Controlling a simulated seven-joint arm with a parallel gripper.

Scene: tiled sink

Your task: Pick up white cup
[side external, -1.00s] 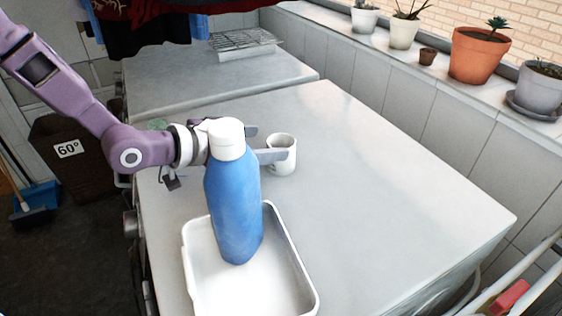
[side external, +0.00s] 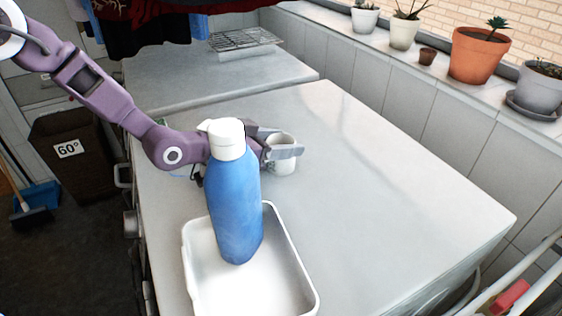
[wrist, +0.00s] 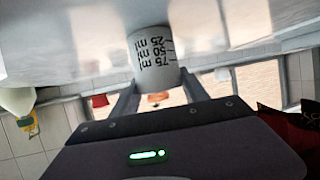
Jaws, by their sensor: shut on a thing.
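The white cup (side external: 283,160) stands on the grey-white counter behind the blue bottle, partly hidden by a finger in the side view. In the wrist view the cup (wrist: 155,60) shows black measuring marks and sits between the two finger ends. My gripper (side external: 283,146) reaches in from the left and is shut on the cup, with one finger on its near side and one on its far side. The bottle hides part of my wrist. I cannot see clear space under the cup.
The blue bottle (side external: 234,205) with a white cap stands in a white tray (side external: 302,272) in front of my gripper. The counter (side external: 390,200) to the right is clear. Potted plants (side external: 480,52) line the sill, and a wire rack (side external: 243,38) lies at the back.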

